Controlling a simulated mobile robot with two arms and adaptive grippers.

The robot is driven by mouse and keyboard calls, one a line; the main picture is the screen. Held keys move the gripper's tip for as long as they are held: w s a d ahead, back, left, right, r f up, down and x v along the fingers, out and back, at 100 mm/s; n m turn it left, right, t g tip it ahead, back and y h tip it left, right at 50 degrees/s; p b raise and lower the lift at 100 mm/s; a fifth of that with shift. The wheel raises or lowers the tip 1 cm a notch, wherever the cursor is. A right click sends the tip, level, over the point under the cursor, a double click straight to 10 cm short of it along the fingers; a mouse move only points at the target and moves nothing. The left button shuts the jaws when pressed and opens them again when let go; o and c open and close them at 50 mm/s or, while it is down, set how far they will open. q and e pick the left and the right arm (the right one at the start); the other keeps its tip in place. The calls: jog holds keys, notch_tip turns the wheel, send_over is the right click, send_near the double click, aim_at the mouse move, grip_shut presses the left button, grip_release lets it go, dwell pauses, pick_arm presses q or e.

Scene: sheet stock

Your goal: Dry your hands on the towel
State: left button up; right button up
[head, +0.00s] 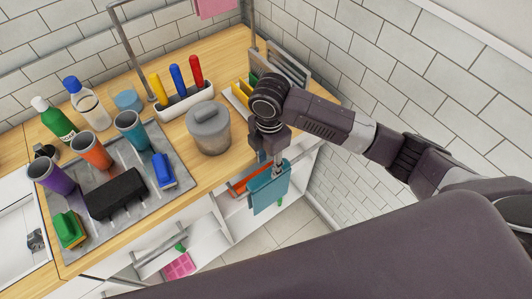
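A teal towel (270,190) hangs at the front of the wooden counter, near its right end. My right gripper (272,158) points down just above the towel, in front of the counter edge. Its fingers are small and partly hidden by the wrist, so I cannot tell whether they are open, shut or touching the towel. A pink cloth (216,8) hangs at the top of the view, cut off by the frame. My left gripper is not in view.
A lidded grey canister (208,128) stands left of my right gripper. A white holder (184,100) carries coloured handles. A metal tray (155,195) holds cups and brushes. Bottles (53,122) stand behind. Open shelves (205,235) lie below the counter; tiled wall stands at right.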

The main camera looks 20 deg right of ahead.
aim_at(269, 174)
jog(key=shift+s+f, duration=0.1)
jog(key=shift+f, duration=0.25)
jog(key=f, duration=0.4)
jog(key=shift+s+p, duration=0.25)
jog(key=shift+p, duration=0.1)
notch_tip(269, 174, down, 7)
jog(key=shift+w+r, duration=0.1)
jog(key=shift+w, duration=0.05)
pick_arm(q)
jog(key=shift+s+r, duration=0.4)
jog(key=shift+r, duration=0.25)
pick_arm(e)
jog(key=shift+c, duration=0.3)
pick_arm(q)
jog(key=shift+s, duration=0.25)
pick_arm(e)
jog(key=c, duration=0.9)
